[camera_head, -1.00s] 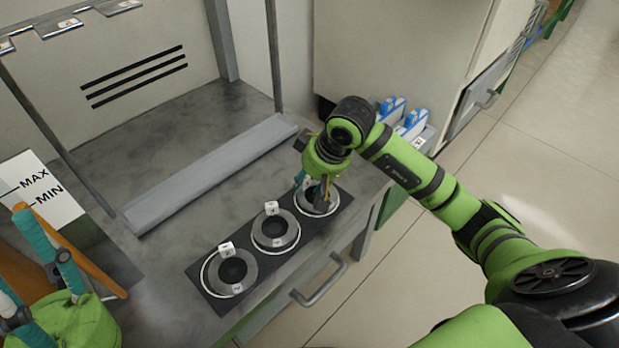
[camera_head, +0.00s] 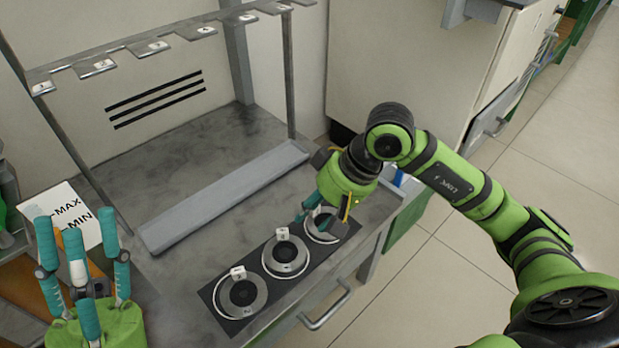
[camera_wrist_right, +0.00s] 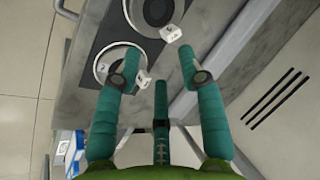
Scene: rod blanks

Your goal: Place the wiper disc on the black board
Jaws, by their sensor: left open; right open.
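Three grey ring-shaped discs with white tags sit on the black board (camera_head: 207,292) at the bench's front edge: a left disc (camera_head: 241,298), a middle disc (camera_head: 286,258) and a right disc (camera_head: 318,226). The tags are too small to read, so I cannot tell by name which is the wiper disc. My right gripper (camera_head: 318,205) is open just above the right disc and partly hides it. In the right wrist view its spread teal fingers (camera_wrist_right: 160,60) hold nothing, with the right disc (camera_wrist_right: 104,66) beyond one fingertip. My left gripper (camera_head: 78,235) is open, empty, fingers upward, at lower left.
A long grey bar (camera_head: 225,195) lies on the bench behind the board. A hook rack (camera_head: 155,47) stands over the bench. A MAX/MIN card (camera_head: 70,215) is near my left gripper. A drawer handle (camera_head: 325,310) sticks out below the front edge.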

